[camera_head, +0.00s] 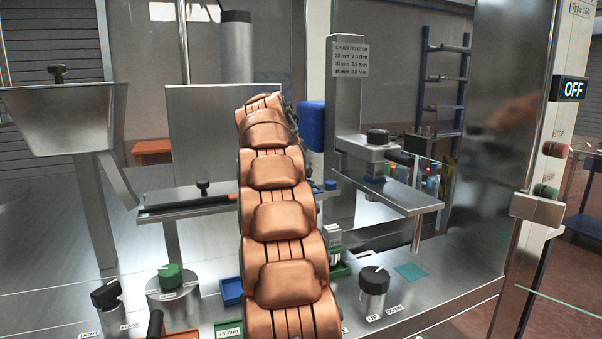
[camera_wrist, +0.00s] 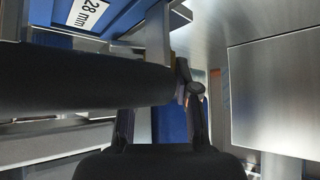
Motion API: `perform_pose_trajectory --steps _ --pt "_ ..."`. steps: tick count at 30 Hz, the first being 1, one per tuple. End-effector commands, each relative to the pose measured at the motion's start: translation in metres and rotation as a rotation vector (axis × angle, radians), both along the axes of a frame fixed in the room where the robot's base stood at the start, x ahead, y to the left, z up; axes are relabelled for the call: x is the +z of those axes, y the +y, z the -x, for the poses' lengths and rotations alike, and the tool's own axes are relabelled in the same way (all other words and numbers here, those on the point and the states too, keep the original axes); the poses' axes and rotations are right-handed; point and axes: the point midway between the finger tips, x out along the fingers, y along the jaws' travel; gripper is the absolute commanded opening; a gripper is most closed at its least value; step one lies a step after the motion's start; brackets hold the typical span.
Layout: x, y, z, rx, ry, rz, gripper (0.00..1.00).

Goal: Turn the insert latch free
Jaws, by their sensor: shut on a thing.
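In the wrist view my gripper (camera_wrist: 160,98) reaches up with its two black fingers. A thick black round bar (camera_wrist: 80,82) comes in from the left, and its end lies at the fingertips. It appears to be the grip of the insert latch, and my gripper is shut on it. The bar hides the left fingertip. A blue block labelled 28 mm (camera_wrist: 85,14) is above the bar. In the head view my copper arm hides my gripper and the latch. A blue part (camera_head: 311,125) shows just right of the arm's far end.
A steel post with a chuck chart (camera_head: 350,62) stands behind. A capping head with a black knob (camera_head: 378,137) is to its right. A steel hopper (camera_head: 62,115) is at left.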

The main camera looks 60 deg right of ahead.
Motion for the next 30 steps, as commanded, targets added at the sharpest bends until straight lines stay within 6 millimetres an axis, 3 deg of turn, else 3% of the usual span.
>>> perform_pose_trajectory --steps 30 --pt "0.0037 -0.0002 -0.0008 0.931 -0.003 -0.001 0.00"
